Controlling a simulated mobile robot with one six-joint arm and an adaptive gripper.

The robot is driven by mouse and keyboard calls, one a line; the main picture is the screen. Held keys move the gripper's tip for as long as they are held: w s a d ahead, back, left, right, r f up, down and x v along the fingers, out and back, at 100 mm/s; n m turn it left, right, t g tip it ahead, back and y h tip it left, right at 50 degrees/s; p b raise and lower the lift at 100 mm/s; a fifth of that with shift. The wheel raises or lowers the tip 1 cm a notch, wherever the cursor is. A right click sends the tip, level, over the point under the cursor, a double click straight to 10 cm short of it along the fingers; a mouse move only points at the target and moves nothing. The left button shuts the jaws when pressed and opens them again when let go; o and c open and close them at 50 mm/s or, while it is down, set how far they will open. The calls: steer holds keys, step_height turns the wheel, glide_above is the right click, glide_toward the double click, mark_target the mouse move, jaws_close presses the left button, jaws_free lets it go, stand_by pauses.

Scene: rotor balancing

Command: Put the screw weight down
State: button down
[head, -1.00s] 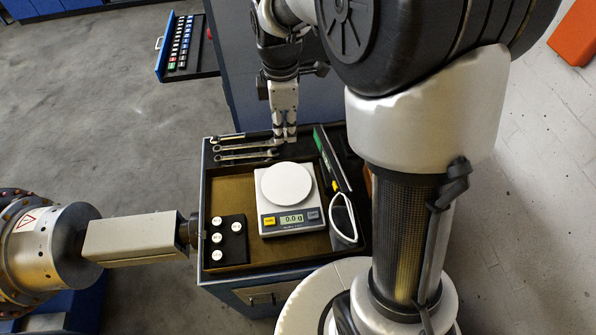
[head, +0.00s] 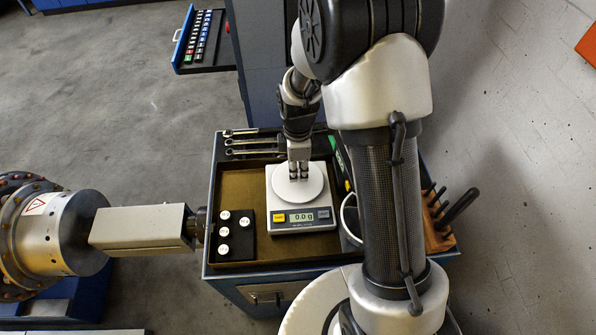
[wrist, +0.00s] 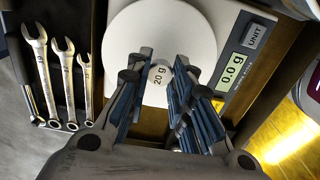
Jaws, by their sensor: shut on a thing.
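My gripper (head: 298,177) is over the white round pan (head: 287,194) of the scale (head: 325,220). In the wrist view my gripper (wrist: 158,85) is shut on the screw weight (wrist: 160,76), whose pale top reads "20 g". The weight shows between the blue-grey fingers, in front of the pan (wrist: 150,30). The scale's display reads 0.0 g in both views. I cannot see the gap between the weight's underside and the pan. In the head view the fingers hide the weight.
A black holder (head: 240,240) with several white-topped weights lies left of the scale in the brown-floored tray (head: 233,185). Several wrenches (head: 250,142) lie behind it.

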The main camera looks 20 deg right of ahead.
steer(key=shift+f, duration=0.65)
steer(key=shift+f, duration=0.1)
steer(key=c, duration=1.4)
jaws_free()
